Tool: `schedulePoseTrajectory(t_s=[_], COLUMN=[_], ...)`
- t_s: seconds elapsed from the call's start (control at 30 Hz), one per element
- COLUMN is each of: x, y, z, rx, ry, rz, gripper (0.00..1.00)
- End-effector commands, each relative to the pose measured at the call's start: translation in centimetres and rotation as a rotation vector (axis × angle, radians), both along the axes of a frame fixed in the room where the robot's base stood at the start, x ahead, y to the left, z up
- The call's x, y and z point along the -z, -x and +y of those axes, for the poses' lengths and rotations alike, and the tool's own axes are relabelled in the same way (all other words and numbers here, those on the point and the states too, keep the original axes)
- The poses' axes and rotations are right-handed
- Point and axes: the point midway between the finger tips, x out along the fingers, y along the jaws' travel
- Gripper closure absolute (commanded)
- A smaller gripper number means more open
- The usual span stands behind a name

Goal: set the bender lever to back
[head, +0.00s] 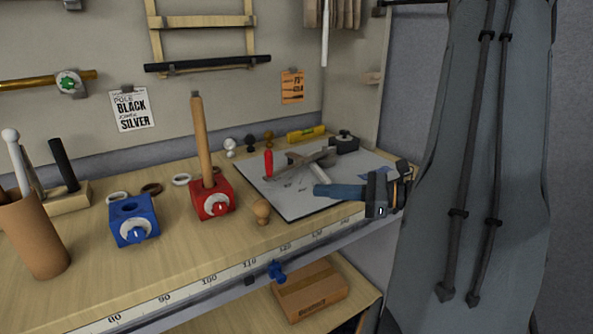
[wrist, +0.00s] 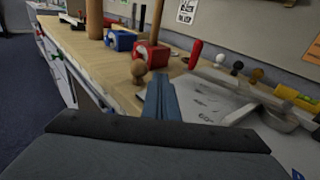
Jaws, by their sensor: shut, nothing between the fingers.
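The bender appears to be the grey metal tool (head: 312,160) on a pale sheet on the table. A red upright grip (head: 268,163) stands at the left end of its bar; that looks like the lever's handle. In the wrist view the red grip (wrist: 195,54) stands beyond and right of my fingertips, with the grey bar (wrist: 255,108) running right from it. My gripper (head: 318,190) reaches in from the right, blue fingers shut and empty, in front of the bender and apart from the grip. The shut fingers also show in the wrist view (wrist: 160,82). The bar's pivot is partly hidden.
A wooden knob (head: 262,211) stands near the table's front edge, left of my fingers. A red block (head: 212,202) with a tall wooden rod and a blue block (head: 134,222) are farther left. Small balls and a yellow level (head: 306,134) lie behind the sheet (head: 290,205).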

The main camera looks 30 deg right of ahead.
Motion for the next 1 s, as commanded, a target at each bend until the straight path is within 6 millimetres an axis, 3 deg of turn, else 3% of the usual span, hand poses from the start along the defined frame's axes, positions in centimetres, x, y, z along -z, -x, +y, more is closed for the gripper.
schedulePoseTrajectory(t_s=[0.03, 0.1, 0.27, 1.0], x=[-0.2, -0.6, -1.1, -1.4], y=[0.0, 0.1, -0.2, -10.3], z=[-2.2, -4.1, -5.7, 1.3], rx=[0.063, 0.124, 0.175, 0.172], ry=[-0.037, -0.075, -0.107, -0.105], rz=[-0.020, -0.043, -0.068, -0.067], gripper=[1.00, 1.00, 1.00, 1.00])
